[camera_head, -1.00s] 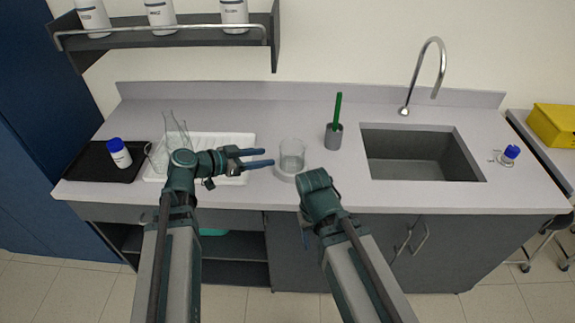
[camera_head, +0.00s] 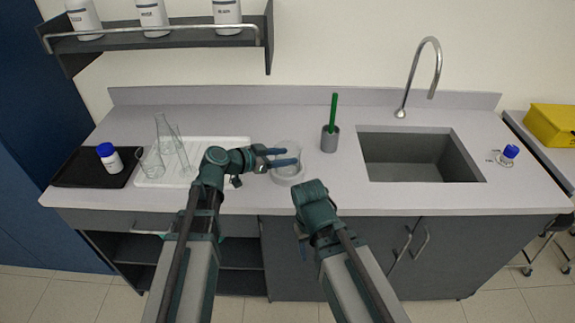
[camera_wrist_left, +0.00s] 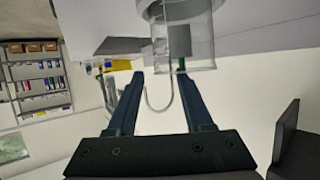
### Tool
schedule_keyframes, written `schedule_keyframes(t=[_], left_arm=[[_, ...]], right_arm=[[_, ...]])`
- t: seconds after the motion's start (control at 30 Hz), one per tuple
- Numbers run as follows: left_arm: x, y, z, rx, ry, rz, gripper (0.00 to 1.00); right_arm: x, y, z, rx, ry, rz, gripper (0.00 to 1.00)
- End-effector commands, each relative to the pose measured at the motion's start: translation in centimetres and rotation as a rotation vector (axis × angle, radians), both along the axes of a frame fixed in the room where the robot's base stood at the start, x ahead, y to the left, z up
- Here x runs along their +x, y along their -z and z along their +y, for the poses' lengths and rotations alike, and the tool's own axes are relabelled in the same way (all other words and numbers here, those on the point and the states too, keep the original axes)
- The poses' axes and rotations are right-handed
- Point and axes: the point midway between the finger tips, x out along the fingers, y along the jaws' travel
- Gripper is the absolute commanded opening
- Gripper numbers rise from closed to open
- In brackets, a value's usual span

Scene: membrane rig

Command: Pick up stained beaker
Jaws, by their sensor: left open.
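A clear glass beaker (camera_head: 289,147) stands upright on a pale round base (camera_head: 288,179) near the counter's front edge; I cannot make out a stain on it. My left gripper (camera_head: 297,156) is open and comes in from the left, its fingers overlapping the beaker in the head view. In the left wrist view the picture is upside down. The beaker (camera_wrist_left: 188,48) is there just past the tips of my open left gripper (camera_wrist_left: 160,76), not clearly between them. My right arm's wrist shows just in front of the counter; its fingers are mostly hidden.
A green-handled brush in a grey holder (camera_head: 330,139) stands right of the beaker, then the sink (camera_head: 420,157). A white tray (camera_head: 215,150) with glassware (camera_head: 167,140) and a black tray (camera_head: 75,172) with a blue-capped bottle (camera_head: 109,158) are left. The counter behind the beaker is clear.

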Motion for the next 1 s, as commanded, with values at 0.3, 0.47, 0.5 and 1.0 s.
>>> schedule_keyframes(t=[0.3, 0.47, 0.5, 1.0], left_arm=[[2.1, 1.4, -2.8, -0.001, 0.001, 0.000, 0.51], [2.0, 1.4, -2.7, 0.000, 0.001, 0.000, 0.51], [2.0, 1.4, -2.7, 0.000, 0.001, 0.000, 0.44], [2.0, 1.4, -2.7, 0.000, 0.001, 0.000, 0.00]], right_arm=[[0.0, 1.5, 0.0, 0.000, 0.000, 0.000, 0.58], [0.0, 1.4, 0.0, 0.000, 0.000, 0.000, 0.58], [0.0, 1.4, 0.0, 0.000, 0.000, 0.000, 0.58], [0.0, 1.4, 0.0, 0.000, 0.000, 0.000, 0.58]])
